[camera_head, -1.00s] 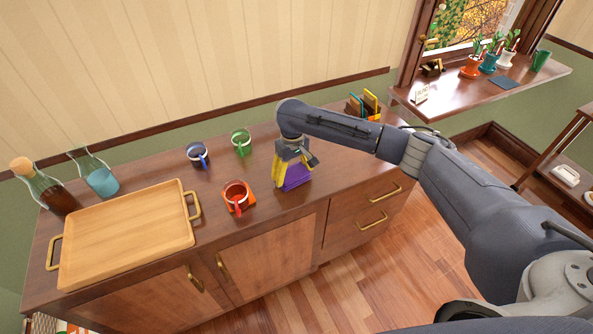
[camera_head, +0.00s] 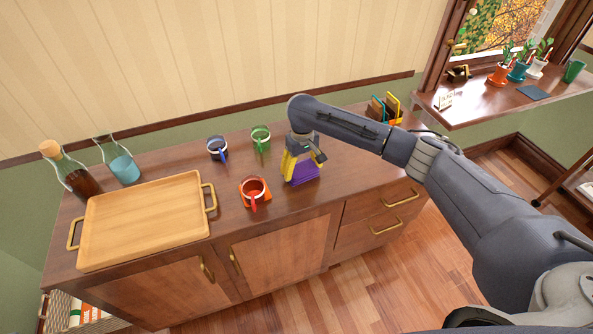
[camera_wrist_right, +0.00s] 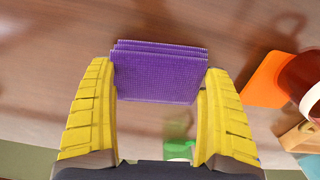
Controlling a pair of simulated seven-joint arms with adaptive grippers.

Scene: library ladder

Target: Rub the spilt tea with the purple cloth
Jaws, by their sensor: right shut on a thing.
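The purple cloth (camera_head: 302,174) is folded and held upright in my right gripper (camera_head: 299,163), over the wooden cabinet top (camera_head: 230,185). In the right wrist view the yellow fingers of the gripper (camera_wrist_right: 158,95) are closed on both sides of the folded cloth (camera_wrist_right: 160,72). Whether its lower edge touches the wood is hard to tell. I cannot make out the spilt tea clearly in either view. My left gripper is not in view.
A red mug (camera_head: 253,189) on an orange coaster (camera_head: 266,203) stands just left of the cloth. Blue (camera_head: 217,149) and green (camera_head: 261,138) mugs stand behind. A wooden tray (camera_head: 145,220), bottle (camera_head: 77,180) and carafe (camera_head: 124,168) occupy the left. A yellow organiser (camera_head: 389,110) stands at right.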

